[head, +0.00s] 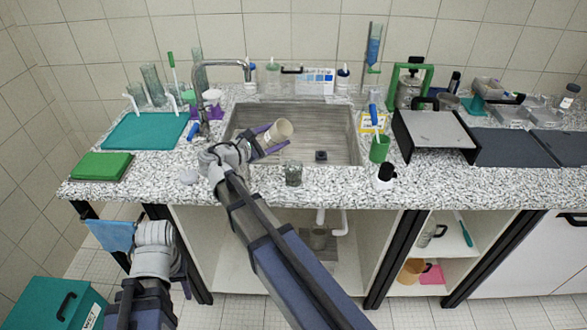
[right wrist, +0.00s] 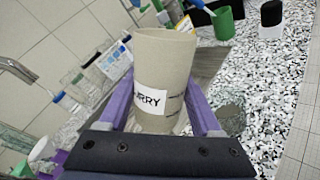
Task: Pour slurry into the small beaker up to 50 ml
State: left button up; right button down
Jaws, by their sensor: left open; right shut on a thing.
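A beige cup (head: 278,132) with a white label ending in "URRY" (right wrist: 151,102) is in my right gripper (head: 268,140). The purple fingers are shut around its sides. It is held above the sink's front part, tilted in the head view, behind and slightly left of the small beaker. The small clear beaker (head: 293,174) stands on the speckled counter just in front of the sink. Its contents and marks are too small to read. In the right wrist view, a dim glass shape (right wrist: 232,115) shows beside the right finger. My left gripper (head: 180,280) is low in front of the counter, open and mostly hidden.
The sink (head: 330,150) lies behind the beaker, with a tap (head: 225,65) at its left. A green cup (head: 379,148) and a black-topped white bottle (head: 385,175) stand to the right.

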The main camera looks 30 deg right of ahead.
jog(key=shift+w+a+r+n+p, duration=0.2)
jog(key=shift+w+r+n+p, duration=0.35)
jog(key=shift+r, duration=0.2)
jog(key=shift+w+a+f+n+h+b, duration=0.15)
jog(key=shift+w+f+n+h+b, duration=0.1)
jog(key=shift+n+h+b, duration=0.15)
jog(key=shift+w+a+n+b, duration=0.15)
jog(key=shift+w+n+b, duration=0.05)
jog(key=shift+n+b, duration=0.25)
jog(key=shift+w+a+r+n+p, duration=0.1)
jog(key=shift+w+r+n+p, duration=0.1)
jog(key=shift+r+n+p, duration=0.3)
jog(key=shift+w+a+r+n, duration=0.1)
jog(key=shift+w+r+n, duration=0.1)
jog(key=shift+r+n, duration=0.1)
jog(key=shift+w+f+n+h+b, duration=0.1)
jog(key=shift+f+n+h+b, duration=0.15)
jog(key=shift+n+b, duration=0.2)
jog(key=shift+w+a+n+h+b, duration=0.2)
jog(key=shift+n+h+b, duration=0.15)
jog(key=shift+n, duration=0.2)
jog(key=shift+r, duration=0.15)
